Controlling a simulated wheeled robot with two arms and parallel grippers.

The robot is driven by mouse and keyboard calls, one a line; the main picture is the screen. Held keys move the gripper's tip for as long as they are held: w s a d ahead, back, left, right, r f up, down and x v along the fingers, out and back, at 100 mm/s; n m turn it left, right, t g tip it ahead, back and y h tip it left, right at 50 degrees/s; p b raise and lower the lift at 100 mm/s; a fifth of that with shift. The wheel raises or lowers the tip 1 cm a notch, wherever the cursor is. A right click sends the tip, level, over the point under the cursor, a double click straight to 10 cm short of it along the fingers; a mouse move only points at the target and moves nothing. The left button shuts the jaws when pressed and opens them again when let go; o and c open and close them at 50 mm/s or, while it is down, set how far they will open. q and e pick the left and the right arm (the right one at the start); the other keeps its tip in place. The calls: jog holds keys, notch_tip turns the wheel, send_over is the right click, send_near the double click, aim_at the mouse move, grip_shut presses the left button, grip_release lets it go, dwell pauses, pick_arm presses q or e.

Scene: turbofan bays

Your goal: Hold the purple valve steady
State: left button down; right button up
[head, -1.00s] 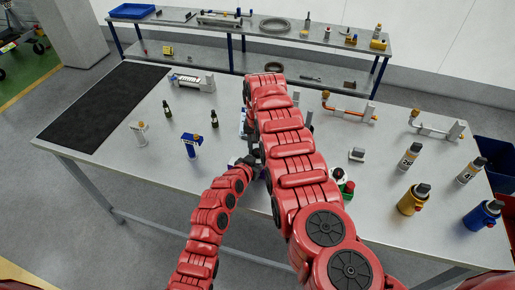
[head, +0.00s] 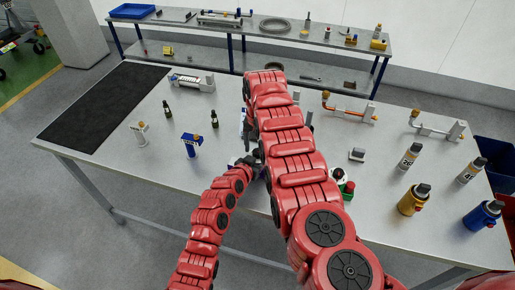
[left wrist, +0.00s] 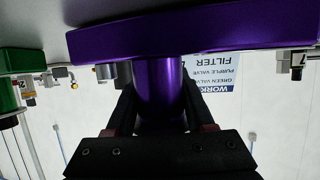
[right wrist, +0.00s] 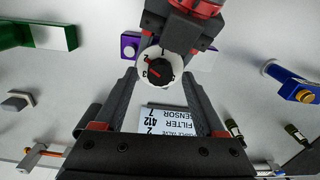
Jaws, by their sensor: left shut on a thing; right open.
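The purple valve has a wide body (left wrist: 200,32) and a round stem (left wrist: 158,85) in the left wrist view. My left gripper (left wrist: 158,112) is shut on that stem, one finger on each side. My left gripper (right wrist: 178,28) reaches in there from the top. My right gripper (right wrist: 160,78) is open, its fingertips on either side of the dial, and I cannot tell whether they touch it. In the head view my right arm hides most of the valve.
A printed card (right wrist: 168,120) lies below the dial. A green valve (right wrist: 45,33) is at the left and a blue part (right wrist: 290,80) at the right.

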aim_at(258, 151)
notch_tip(258, 151, up, 11)
dwell(0.3)
pick_arm(q)
jog(key=shift+c, duration=1)
grip_release()
